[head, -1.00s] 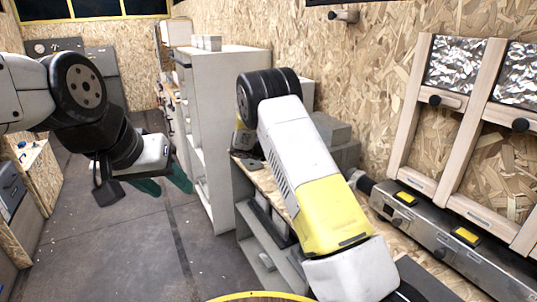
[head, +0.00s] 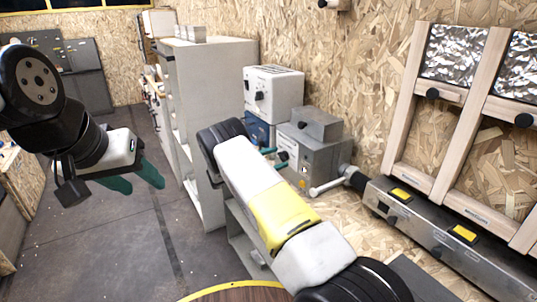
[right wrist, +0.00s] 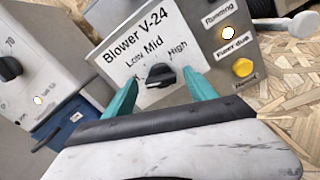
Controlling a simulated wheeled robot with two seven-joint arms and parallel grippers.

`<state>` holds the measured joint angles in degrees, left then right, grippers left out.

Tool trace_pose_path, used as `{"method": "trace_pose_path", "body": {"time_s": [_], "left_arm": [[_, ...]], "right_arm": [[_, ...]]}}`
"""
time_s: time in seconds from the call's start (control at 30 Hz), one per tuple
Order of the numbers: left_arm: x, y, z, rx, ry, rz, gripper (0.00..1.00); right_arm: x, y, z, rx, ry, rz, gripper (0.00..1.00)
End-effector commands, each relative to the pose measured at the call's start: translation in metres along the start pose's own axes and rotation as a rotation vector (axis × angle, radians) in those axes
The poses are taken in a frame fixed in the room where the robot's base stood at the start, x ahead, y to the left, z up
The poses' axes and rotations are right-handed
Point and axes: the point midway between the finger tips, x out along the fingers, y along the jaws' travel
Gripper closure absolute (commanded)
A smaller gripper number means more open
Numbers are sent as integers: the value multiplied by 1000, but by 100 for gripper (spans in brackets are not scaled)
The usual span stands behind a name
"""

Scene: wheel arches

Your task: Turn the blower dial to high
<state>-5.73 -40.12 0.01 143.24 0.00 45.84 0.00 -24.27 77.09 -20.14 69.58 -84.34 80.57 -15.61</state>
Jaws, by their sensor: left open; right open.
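The grey blower box (head: 325,160) stands on the wooden bench by the wall; its front is labelled Blower V-24 in the right wrist view (right wrist: 105,35). Its black dial (right wrist: 160,77) sits below the words Low, Mid and High. I cannot tell clearly which word its pointer faces. My right gripper (right wrist: 161,94) is open, its teal fingers on either side of the dial; I cannot tell whether they touch it. It also shows in the head view (head: 275,158), partly hidden by my arm. My left gripper (head: 135,178) is open and empty above the floor.
A white box with a knob (head: 273,90) stands left of the blower on a blue unit (head: 258,131). A pipe (head: 330,187) juts out at right. A white shelf (head: 215,90) stands behind.

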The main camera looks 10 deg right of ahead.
Motion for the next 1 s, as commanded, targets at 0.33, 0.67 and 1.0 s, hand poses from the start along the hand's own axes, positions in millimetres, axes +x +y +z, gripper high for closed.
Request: {"method": "trace_pose_path", "body": {"time_s": [0.33, 0.67, 1.0], "left_arm": [[0, 0, 0, 0, 0, 0, 51], [0, 0, 0, 0, 0, 0, 51], [0, 0, 0, 0, 0, 0, 51]], "right_arm": [[10, 0, 0, 1, 0, 0, 35], [9, 0, 0, 1, 0, 0, 90], [9, 0, 0, 39, 0, 1, 97]]}}
